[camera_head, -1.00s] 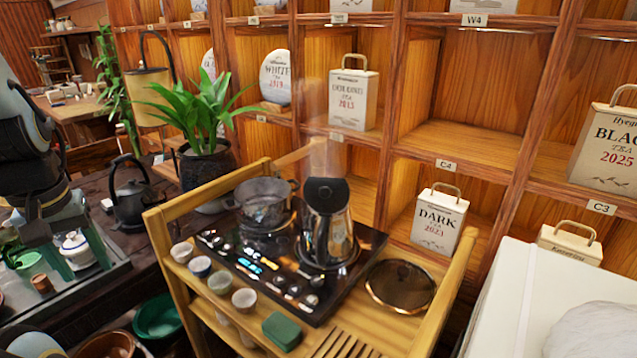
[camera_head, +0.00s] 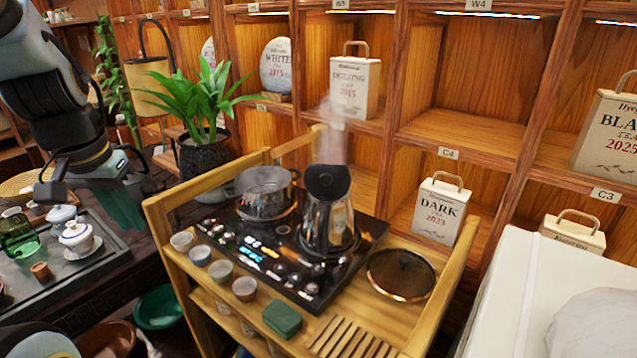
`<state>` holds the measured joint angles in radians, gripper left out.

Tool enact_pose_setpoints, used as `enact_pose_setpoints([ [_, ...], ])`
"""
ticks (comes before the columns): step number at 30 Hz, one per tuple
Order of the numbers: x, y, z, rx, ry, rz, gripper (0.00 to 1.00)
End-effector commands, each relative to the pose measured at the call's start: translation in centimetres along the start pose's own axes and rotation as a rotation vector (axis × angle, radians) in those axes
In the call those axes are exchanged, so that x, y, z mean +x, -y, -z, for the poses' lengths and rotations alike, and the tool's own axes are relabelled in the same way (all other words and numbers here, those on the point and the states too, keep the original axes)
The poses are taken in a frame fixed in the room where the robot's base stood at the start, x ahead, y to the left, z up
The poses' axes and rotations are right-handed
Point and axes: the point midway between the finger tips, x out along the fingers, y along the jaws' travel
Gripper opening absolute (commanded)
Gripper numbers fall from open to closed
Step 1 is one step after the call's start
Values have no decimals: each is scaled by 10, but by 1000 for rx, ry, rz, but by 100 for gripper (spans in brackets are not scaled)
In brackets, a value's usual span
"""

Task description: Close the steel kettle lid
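The steel kettle (camera_head: 318,228) stands upright on the black stove panel of a wooden cart, with a black handle facing me. Its black lid (camera_head: 328,181) shows as a dark rounded disc at the top and looks tilted up, though the hinge is hard to make out. Steam rises above it. My gripper (camera_head: 88,200) is at the left, over the tea tray area, well apart from the kettle. Its dark finger base and teal finger stand wide apart, with nothing held between them.
A glass pot (camera_head: 265,192) stands left of the kettle, and a round glass lid (camera_head: 401,275) lies to its right. Several small cups line the cart's left edge. A potted plant (camera_head: 203,153) stands between my gripper and the kettle. Shelves close off the back.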

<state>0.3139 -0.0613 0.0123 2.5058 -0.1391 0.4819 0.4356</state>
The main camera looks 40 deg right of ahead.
Motion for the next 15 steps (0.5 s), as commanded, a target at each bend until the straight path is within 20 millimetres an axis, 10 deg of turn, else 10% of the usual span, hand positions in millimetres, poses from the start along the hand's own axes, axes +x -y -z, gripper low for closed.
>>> enact_pose_setpoints([
  [6, -32, -107, 43, 695, -175, -112, 0],
  [15, -91, -226, 45, 1434, -450, -211, 0],
])
